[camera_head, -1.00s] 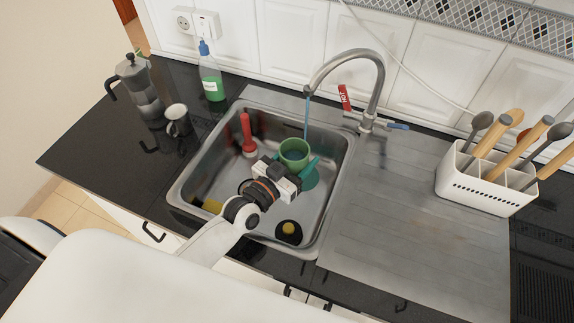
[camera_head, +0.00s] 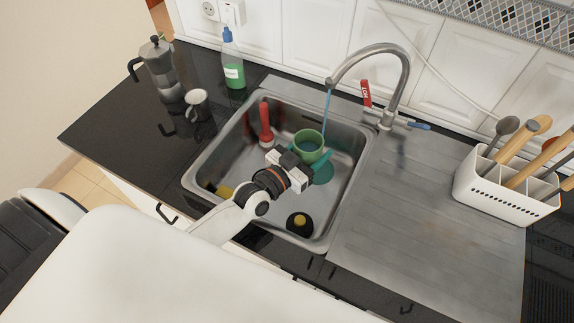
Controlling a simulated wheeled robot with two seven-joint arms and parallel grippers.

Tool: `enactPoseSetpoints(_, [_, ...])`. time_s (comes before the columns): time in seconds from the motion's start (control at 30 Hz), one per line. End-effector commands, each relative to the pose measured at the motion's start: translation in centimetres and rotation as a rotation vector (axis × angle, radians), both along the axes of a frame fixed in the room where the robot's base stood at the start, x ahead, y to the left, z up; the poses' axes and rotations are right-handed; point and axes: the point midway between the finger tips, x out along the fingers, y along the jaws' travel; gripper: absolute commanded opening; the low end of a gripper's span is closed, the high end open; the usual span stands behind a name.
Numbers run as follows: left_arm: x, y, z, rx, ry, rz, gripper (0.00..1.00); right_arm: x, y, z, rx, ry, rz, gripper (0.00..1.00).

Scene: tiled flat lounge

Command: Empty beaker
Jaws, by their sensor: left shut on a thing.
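A green beaker (camera_head: 308,141) stands roughly upright in or just above the sink (camera_head: 232,137), with dark liquid visible inside its rim. My left gripper (camera_head: 299,162) reaches in from the left and is shut on the beaker's near side; its fingers are partly hidden. A thin blue stream of water runs from the tap (camera_head: 379,46) down towards the beaker. My right gripper is not in view.
In the sink are a red brush-like tool (camera_head: 265,122), a teal item (camera_head: 322,172), a yellow item and a black-and-yellow item (camera_head: 299,222). A soap bottle (camera_head: 233,62), mug (camera_head: 197,103) and moka pot (camera_head: 160,67) stand left. A utensil holder (camera_head: 500,188) stands right; the drainboard is clear.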

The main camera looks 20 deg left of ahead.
Motion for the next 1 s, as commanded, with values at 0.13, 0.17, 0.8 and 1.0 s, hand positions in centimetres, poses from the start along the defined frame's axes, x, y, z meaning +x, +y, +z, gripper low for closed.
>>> enactPoseSetpoints(0.13, [1.0, 2.4, -1.9, 0.007, -0.001, -0.010, 0.35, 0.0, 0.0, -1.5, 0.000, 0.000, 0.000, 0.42])
enactPoseSetpoints(0.17, [1.2, 3.0, -2.2, 0.006, 0.000, -0.011, 0.35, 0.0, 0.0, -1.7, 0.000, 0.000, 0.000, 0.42])
enactPoseSetpoints(0.8, [5.7, 17.4, -4.6, 0.005, -0.001, -0.002, 0.35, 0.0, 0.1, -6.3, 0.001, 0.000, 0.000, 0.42])
enactPoseSetpoints(1.0, [6.2, 19.5, -4.3, 0.002, -0.002, 0.005, 0.35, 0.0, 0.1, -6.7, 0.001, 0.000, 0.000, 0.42])
